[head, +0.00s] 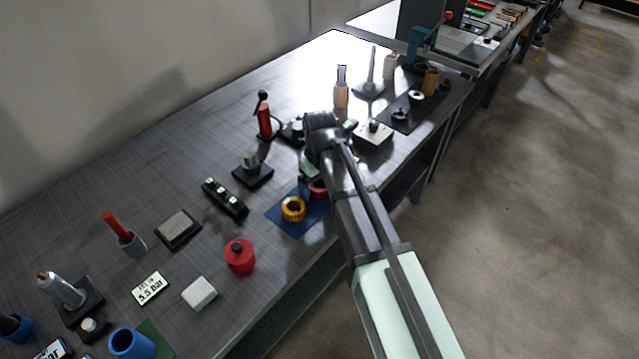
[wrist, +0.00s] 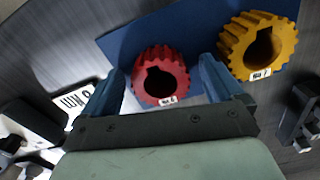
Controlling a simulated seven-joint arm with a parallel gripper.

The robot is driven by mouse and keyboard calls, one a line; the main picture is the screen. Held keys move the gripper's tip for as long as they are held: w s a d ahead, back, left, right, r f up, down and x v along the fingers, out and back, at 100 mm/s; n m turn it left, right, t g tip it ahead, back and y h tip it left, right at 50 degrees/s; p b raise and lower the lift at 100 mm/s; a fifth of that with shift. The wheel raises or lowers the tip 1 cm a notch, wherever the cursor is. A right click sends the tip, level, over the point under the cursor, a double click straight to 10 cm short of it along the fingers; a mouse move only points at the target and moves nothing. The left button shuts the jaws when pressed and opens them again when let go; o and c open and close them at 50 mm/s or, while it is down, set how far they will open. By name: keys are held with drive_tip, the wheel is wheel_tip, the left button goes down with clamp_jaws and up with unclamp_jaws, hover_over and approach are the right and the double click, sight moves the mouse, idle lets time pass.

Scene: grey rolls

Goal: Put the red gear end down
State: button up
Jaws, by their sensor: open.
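The red gear (wrist: 160,70) lies with its toothed rim around a dark bore that faces the camera in the wrist view. A white label is on its near edge. In the head view the red gear (head: 318,188) is partly hidden by my arm. My gripper (wrist: 161,84) is open, with one blue finger to each side of the red gear. I see no contact, and cannot tell how far the fingertips are above the table. The yellow gear (wrist: 259,45) lies right of the red gear, also bore up, on the blue mat (wrist: 125,40).
In the head view the yellow gear (head: 293,209) sits on the blue mat (head: 283,223) near the table's front edge. A black block with knobs (head: 225,198) and a red knobbed cylinder (head: 239,257) are to the left. A white-topped box (head: 373,133) stands behind my arm.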

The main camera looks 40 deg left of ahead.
drive_tip(key=shift+r, duration=0.1)
wheel_tip(320, 180, up, 12)
idle(0.7)
